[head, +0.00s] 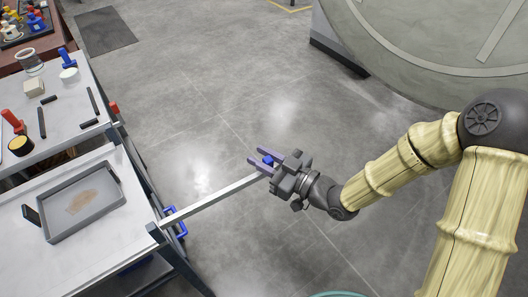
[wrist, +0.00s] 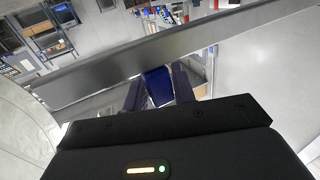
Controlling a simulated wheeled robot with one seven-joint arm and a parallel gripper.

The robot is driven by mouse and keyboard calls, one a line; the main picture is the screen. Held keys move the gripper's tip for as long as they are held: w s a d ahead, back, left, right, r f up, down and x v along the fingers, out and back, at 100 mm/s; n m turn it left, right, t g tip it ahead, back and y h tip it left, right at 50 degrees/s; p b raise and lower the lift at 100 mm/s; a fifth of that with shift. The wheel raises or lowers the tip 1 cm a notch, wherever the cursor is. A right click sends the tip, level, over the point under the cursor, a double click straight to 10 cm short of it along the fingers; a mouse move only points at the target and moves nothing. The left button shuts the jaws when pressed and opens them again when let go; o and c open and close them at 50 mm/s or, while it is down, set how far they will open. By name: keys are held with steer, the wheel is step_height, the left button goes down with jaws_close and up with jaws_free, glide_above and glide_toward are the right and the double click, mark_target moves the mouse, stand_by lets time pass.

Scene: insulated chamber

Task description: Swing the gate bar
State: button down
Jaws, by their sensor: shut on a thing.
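The gate bar (head: 215,200) is a long pale metal bar. It runs from a post (head: 157,232) at the corner of the near bench out over the open floor to my gripper (head: 262,160). A blue grip (head: 269,161) at its free end sits between my purple fingers, and my gripper is shut on it. In the wrist view the bar (wrist: 130,68) crosses the picture at a slant, with the blue grip (wrist: 158,87) between the fingers. My fingers partly hide the grip.
The near bench holds a grey tray (head: 52,233) with a brown patch in it. A blue bracket (head: 177,222) is beside the post. A second bench (head: 68,108) with small tools stands behind. A large round grey structure (head: 430,45) fills the top right. The middle floor is clear.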

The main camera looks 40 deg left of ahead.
steer(key=shift+w+d+t, duration=0.15)
steer(key=shift+w+t, duration=0.15)
steer(key=shift+w, duration=0.3)
steer(key=c, duration=1.3)
jaws_free()
steer(key=shift+w+d, duration=0.1)
steer(key=shift+d, duration=0.05)
steer(key=shift+s, duration=0.3)
steer(key=shift+w, duration=0.1)
steer(key=shift+d, duration=0.4)
steer(key=d+p, duration=0.1)
steer(key=d, duration=0.1)
steer(key=d+p, duration=0.1)
steer(key=d, duration=0.2)
steer(key=d+p, duration=0.1)
steer(key=d, duration=0.2)
steer(key=shift+w+d+r, duration=0.15)
steer(key=shift+d+r, duration=0.1)
steer(key=shift+r, duration=0.05)
